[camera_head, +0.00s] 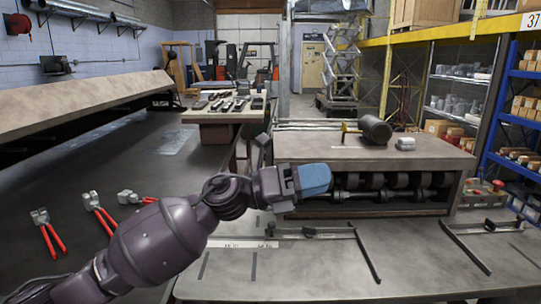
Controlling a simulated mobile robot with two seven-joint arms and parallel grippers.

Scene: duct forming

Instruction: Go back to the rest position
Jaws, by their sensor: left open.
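My left arm comes in from the lower left and reaches over the bench toward the middle of the picture. My left gripper (302,180) is at its end, in front of the bench-top machine with rollers (400,182). A pale blue block-shaped end shows there, and I cannot tell whether it is part of the gripper. The fingers are hard to make out, but the gripper is open, and I see nothing clearly held. Whether it touches the machine is unclear. My right gripper is out of view.
Several red-handled pliers (100,212) lie on the dark table at left. A mallet (374,130) and a small pale block (405,144) sit on the machine's top. Flat bars (466,246) lie on the front bench (320,282). Blue shelving (500,90) stands at right.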

